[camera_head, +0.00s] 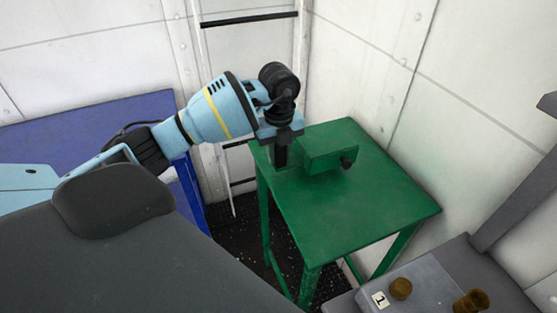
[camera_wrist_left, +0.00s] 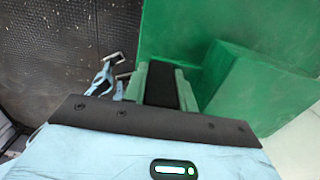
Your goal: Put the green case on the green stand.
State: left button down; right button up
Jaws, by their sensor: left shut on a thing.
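The green case (camera_head: 333,151) is a small box with a dark knob on its side, at the back of the green stand's top. The green stand (camera_head: 370,205) is a square table with thin legs. My left gripper (camera_head: 283,158) reaches down at the case's left end and is shut on the case. In the left wrist view, the gripper (camera_wrist_left: 168,85) is at the bottom middle, with the case (camera_wrist_left: 255,90) to its right and the stand's top (camera_wrist_left: 185,30) beyond. I cannot tell whether the case rests fully on the stand. My right gripper is not in view.
A blue table (camera_head: 85,130) stands at the left behind my arm. White riveted walls (camera_head: 365,50) and a ladder (camera_head: 250,18) are close behind the stand. A grey surface with a number plate (camera_head: 380,300) and brown knobs (camera_head: 400,288) is at the lower right. The stand's front half is clear.

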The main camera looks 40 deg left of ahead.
pick_arm(q)
jog(key=shift+w+a+r, duration=0.1)
jog(key=shift+w+a, duration=0.15)
jog(key=shift+f, duration=1.9)
jog(key=c, duration=1.1)
grip_release()
jog(key=shift+f, duration=0.1)
notch_tip(320, 180, up, 12)
jog(key=shift+r+p, duration=0.15)
jog(key=shift+p, duration=0.15)
jog(key=shift+s, duration=0.1)
